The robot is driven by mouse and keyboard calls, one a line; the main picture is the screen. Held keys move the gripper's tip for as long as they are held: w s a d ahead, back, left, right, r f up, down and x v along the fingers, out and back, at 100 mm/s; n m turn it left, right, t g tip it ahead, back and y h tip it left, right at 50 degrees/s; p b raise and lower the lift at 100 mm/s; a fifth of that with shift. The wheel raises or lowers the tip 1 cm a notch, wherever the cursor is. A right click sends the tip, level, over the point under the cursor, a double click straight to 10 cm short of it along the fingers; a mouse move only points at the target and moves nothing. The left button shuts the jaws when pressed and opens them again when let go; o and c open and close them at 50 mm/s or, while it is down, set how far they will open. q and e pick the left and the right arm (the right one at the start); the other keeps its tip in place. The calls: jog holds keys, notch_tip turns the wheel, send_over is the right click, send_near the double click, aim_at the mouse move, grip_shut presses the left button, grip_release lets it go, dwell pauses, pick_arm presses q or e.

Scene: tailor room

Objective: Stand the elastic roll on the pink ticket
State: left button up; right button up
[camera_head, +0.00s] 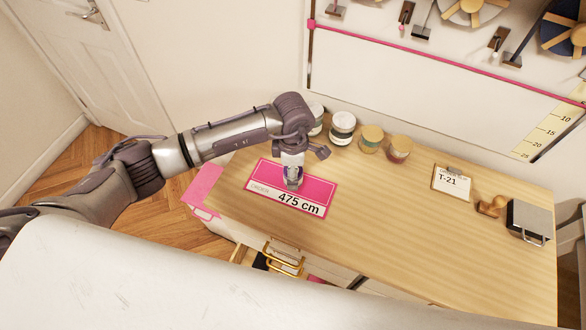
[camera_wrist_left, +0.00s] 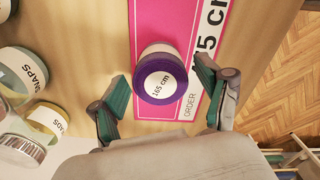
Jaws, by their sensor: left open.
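The pink ticket (camera_head: 318,184), marked "ORDER" and "475 cm", lies flat on the wooden table near its left end. It also shows in the left wrist view (camera_wrist_left: 148,18). The elastic roll (camera_wrist_left: 162,78) has a purple rim and a white end labelled "165 cm". It stands upright with its footprint over the ticket. My left gripper (camera_head: 293,170) is above the ticket and hides much of the roll in the head view. In the wrist view its green-padded fingers (camera_wrist_left: 160,98) are apart, one on each side of the roll, with gaps visible. My right gripper is out of view.
Several jars stand along the back edge, including a white-lidded jar (camera_head: 342,126) and a tan-lidded jar (camera_head: 371,138). A "T-21" card (camera_head: 452,183), a wooden stamp (camera_head: 491,205) and a grey box (camera_head: 528,220) are at right. An open drawer (camera_head: 284,257) is in front.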

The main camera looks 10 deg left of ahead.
pick_arm(q)
jog(key=shift+r, duration=0.25)
jog(key=shift+w+r, duration=0.1)
jog(key=shift+r, duration=0.25)
notch_tip(320, 180, up, 11)
jog(key=b, duration=0.2)
jog(key=shift+b, duration=0.35)
